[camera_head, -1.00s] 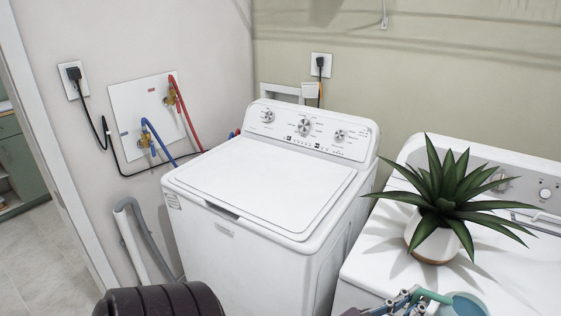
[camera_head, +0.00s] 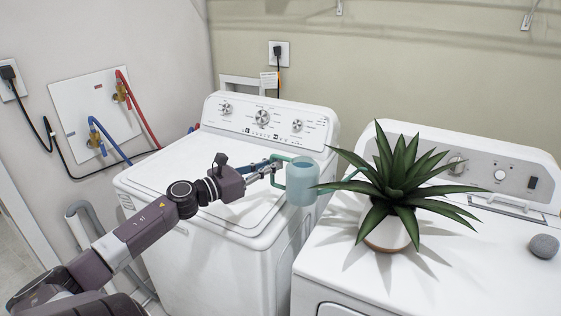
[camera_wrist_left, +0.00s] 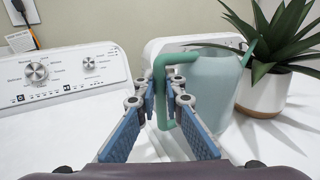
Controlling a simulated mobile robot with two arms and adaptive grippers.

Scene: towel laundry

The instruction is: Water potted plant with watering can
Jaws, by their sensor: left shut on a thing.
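A light-blue watering can (camera_head: 301,184) with a green handle is held by my left gripper (camera_head: 268,168) above the right edge of the left machine. In the left wrist view, the blue fingers (camera_wrist_left: 162,100) are shut on the handle, and the can body (camera_wrist_left: 210,90) stands to their right, upright. Its thin spout points toward the plant, partly hidden by leaves. The potted plant (camera_head: 396,180), with long dark-green leaves and a white pot (camera_head: 388,235), stands on the right machine, right of the can. It also shows in the left wrist view (camera_wrist_left: 285,40). My right gripper is not seen.
The left washer (camera_head: 170,180) has its lid closed and a clear top. The right machine (camera_head: 340,270) carries the plant and a small grey round speaker-like object (camera_head: 543,246) at the right. Hoses and a wall panel (camera_head: 93,112) are at the left.

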